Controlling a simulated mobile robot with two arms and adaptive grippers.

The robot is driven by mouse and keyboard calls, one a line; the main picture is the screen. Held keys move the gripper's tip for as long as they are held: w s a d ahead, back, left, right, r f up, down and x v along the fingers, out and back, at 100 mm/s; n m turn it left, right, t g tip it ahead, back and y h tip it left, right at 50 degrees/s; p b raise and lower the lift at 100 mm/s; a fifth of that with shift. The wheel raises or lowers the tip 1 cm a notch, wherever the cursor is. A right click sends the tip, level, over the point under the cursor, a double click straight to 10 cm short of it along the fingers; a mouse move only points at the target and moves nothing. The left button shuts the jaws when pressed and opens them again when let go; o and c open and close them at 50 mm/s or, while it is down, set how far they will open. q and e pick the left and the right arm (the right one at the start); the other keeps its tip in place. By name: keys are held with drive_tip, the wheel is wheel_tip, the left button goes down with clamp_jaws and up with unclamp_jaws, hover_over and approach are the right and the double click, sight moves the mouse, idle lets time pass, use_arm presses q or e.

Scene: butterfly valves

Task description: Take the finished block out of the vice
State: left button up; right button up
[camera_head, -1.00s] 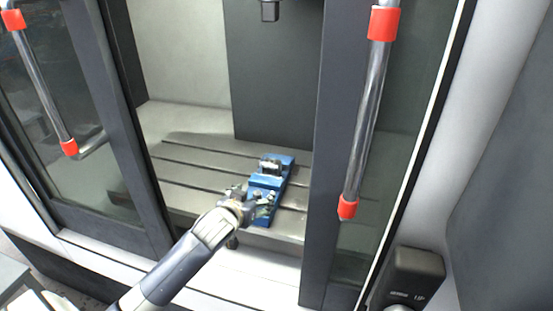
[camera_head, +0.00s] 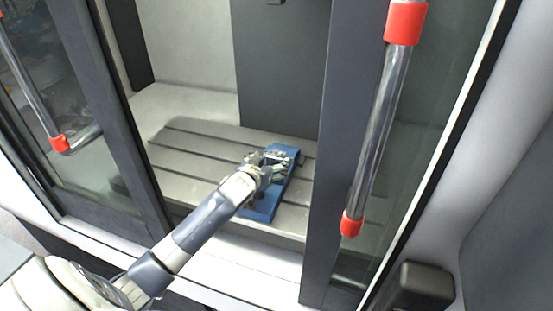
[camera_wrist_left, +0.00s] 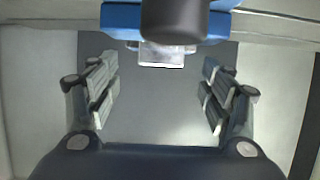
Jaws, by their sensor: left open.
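The blue vice (camera_head: 262,208) sits on the grey slotted machine table, partly covered by my left arm and gripper. In the left wrist view its blue body (camera_wrist_left: 121,17) shows at the top edge. A small shiny metal block (camera_wrist_left: 163,56) shows just below the blue there. In the head view my gripper hides the block or blends with it. My left gripper (camera_head: 270,164) is over the vice. In the left wrist view its fingers (camera_wrist_left: 158,92) are wide apart with nothing between them, and the block is beyond them. My right gripper is not in view.
A door frame with a red-ended handle (camera_head: 372,140) stands right of the opening. Another door with a handle (camera_head: 35,85) is at the left. The slotted table (camera_head: 190,150) is clear left of the vice. A dark rounded part (camera_wrist_left: 175,20) covers some of the vice in the wrist view.

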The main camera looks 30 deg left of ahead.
sight(275, 157)
use_arm(q)
drive_tip(key=shift+w+a+r+p, duration=0.1)
drive_tip(key=shift+w+a+p, duration=0.1)
drive_tip(key=shift+w+p, duration=0.35)
drive_tip(key=x, duration=0.3)
drive_tip(key=shift+p, duration=0.3)
drive_tip(key=shift+w+a, duration=0.1)
drive_tip(key=shift+w, duration=0.15)
drive_tip(key=shift+w+f, duration=0.1)
drive_tip(key=shift+f, duration=0.1)
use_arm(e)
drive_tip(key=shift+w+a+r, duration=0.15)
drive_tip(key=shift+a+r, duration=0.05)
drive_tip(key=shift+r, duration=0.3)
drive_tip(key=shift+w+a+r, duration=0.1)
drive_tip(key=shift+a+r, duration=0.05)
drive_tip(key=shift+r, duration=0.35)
use_arm(q)
drive_tip(key=c, duration=1.4)
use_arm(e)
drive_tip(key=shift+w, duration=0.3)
